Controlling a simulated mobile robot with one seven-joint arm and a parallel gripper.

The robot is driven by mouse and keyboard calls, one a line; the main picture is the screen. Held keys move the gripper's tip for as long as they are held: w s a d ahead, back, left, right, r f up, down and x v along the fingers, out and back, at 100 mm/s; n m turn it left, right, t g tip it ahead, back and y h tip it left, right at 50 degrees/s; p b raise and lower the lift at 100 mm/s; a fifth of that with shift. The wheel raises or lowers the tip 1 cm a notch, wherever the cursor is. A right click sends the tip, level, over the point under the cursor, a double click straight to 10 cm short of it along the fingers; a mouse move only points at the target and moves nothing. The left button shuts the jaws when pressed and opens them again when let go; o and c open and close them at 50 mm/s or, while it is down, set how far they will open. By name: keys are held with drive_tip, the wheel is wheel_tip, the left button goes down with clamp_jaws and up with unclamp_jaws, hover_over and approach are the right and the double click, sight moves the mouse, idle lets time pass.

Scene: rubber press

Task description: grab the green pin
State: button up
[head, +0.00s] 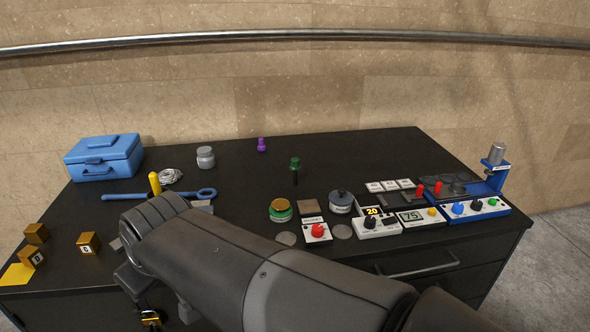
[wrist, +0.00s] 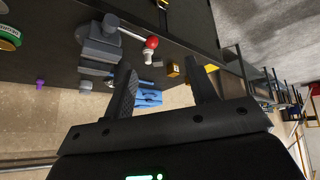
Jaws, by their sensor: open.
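The green pin (head: 295,164) stands upright at the middle of the black table in the head view, with a green head and a dark shaft below it. I cannot make it out in the wrist view. My gripper (wrist: 158,65) is open, with two dark fingers spread and nothing between them. In the head view my arm reaches across the table's front, and its end is at the lower left, well to the left of and nearer than the green pin. My arm hides the fingertips there.
A purple pin (head: 261,145) stands behind the green pin. A blue toolbox (head: 104,157), a blue wrench (head: 130,197) and wooden cubes (head: 88,243) are left. Table around the green pin is clear.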

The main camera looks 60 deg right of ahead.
drive_tip(key=w+d+f+n+t+h, duration=0.1)
drive_tip(key=w+d+n+h, duration=0.3)
drive_tip(key=d, duration=0.7)
drive_tip(key=w+d+f+n+t+h, duration=0.1)
drive_tip(key=w+d, duration=0.5)
drive_tip(key=d, duration=0.5)
drive_tip(key=w+d+n+t+h, duration=0.25)
drive_tip(key=w+d, duration=0.35)
drive_tip(key=d, duration=0.5)
drive_tip(key=n+t+h, duration=0.2)
drive_tip(key=n+t, duration=0.2)
drive_tip(key=n, duration=1.6)
approach(293, 160)
drive_tip(key=x, duration=0.2)
drive_tip(key=shift+s+d+f+n+y, duration=0.35)
drive_tip(key=shift+s+f+n+y, duration=0.15)
drive_tip(key=shift+f, duration=0.2)
drive_tip(key=x, duration=1.1)
drive_tip(key=shift+s+r, duration=0.1)
